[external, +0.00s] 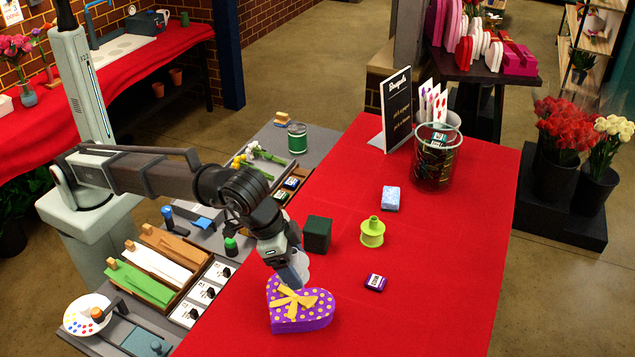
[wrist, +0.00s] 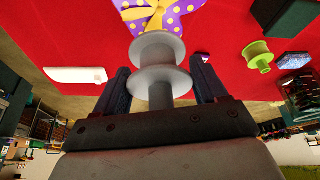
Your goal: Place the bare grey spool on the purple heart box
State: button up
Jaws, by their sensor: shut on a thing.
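The bare grey spool (wrist: 160,80) is between the two fingers of my gripper (wrist: 162,90), which is shut on it; its flanges show clearly in the wrist view. In the external view my gripper (external: 293,272) is low, over the back edge of the purple heart box (external: 305,316), and partly hides the spool. The box has yellow dots and a yellow bow (external: 291,299), and lies on the red cloth. It also shows in the wrist view (wrist: 184,8), beyond the spool. I cannot tell whether the spool touches the box.
A dark green block (external: 317,234) stands just behind my gripper. A lime green spool (external: 372,233), a small purple packet (external: 375,283) and a pale blue box (external: 390,199) stand to the right. A glass container (external: 435,160) is farther back.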

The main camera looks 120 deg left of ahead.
jog(key=shift+f, duration=4.2)
jog(key=shift+f, duration=0.1)
jog(key=o, duration=1)
jog(key=shift+o, duration=0.2)
jog(key=v, duration=1.2)
